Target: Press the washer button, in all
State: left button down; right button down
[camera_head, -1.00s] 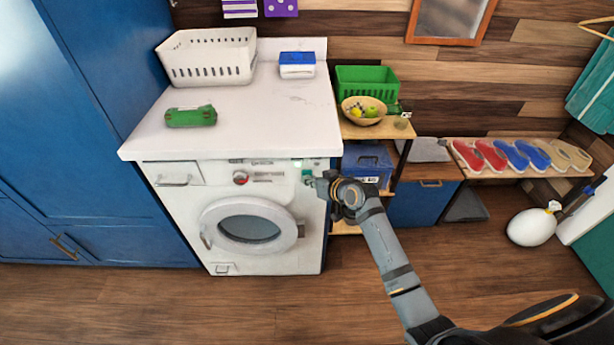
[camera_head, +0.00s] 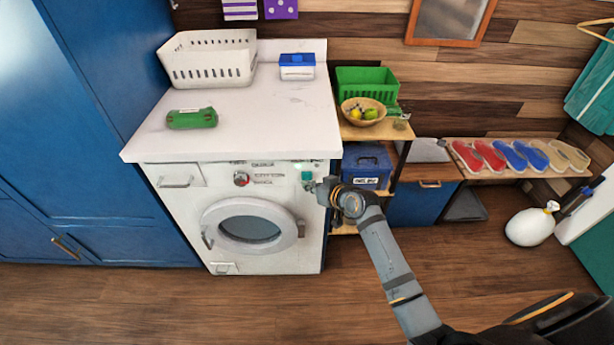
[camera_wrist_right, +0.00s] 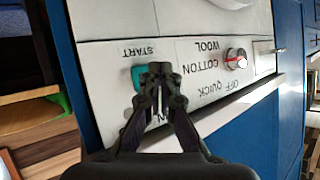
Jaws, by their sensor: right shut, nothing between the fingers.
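The white front-loading washer (camera_head: 181,207) stands under the counter, its round door shut. Its teal start button (camera_head: 307,175) is at the upper right of the front panel. In the right wrist view the button (camera_wrist_right: 138,75) shows beside the word START, partly hidden by my fingertips. My right gripper (camera_head: 312,187) is shut and empty, its tips just in front of the panel at the button. The wrist view shows the shut fingertips (camera_wrist_right: 158,70) overlapping the button's edge; I cannot tell whether they touch it. My left gripper is not in view.
A red-marked dial (camera_head: 241,179) is left of the button on the panel. The white counter (camera_head: 260,115) overhangs above. A wooden shelf with a blue box (camera_head: 366,165) stands close on the right. The floor in front of the washer is clear.

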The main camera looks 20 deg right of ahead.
jog(key=s+p, duration=0.1)
jog(key=s, duration=0.1)
jog(key=s+a+p, duration=0.1)
jog(key=s, duration=0.1)
jog(key=shift+s+a+p, duration=0.2)
jog(key=shift+s+p, duration=0.2)
dwell(0.7)
jog(key=s+d+f+m+g+h, duration=0.1)
jog(key=s+d+f+g, duration=0.1)
jog(key=s+f, duration=0.5)
jog(key=s+d+f+g+h+p, duration=0.1)
jog(key=s+d+f+h, duration=0.2)
jog(key=f, duration=0.9)
jog(key=s+d+f+m+g, duration=0.1)
jog(key=s+d+f+g, duration=0.1)
jog(key=s+f, duration=0.55)
jog(key=s+d+f+g, duration=0.1)
jog(key=s+f, duration=0.4)
jog(key=s, duration=0.4)
jog(key=s+d+f+g+h+p, duration=0.1)
jog(key=s+f, duration=0.3)
jog(key=s, duration=0.5)
jog(key=s+d+f+g, duration=0.2)
jog(key=s+f, duration=0.3)
jog(key=s, duration=0.5)
jog(key=shift+f+n+g, duration=0.35)
jog(key=shift+n+g, duration=0.05)
jog(key=shift+g, duration=0.2)
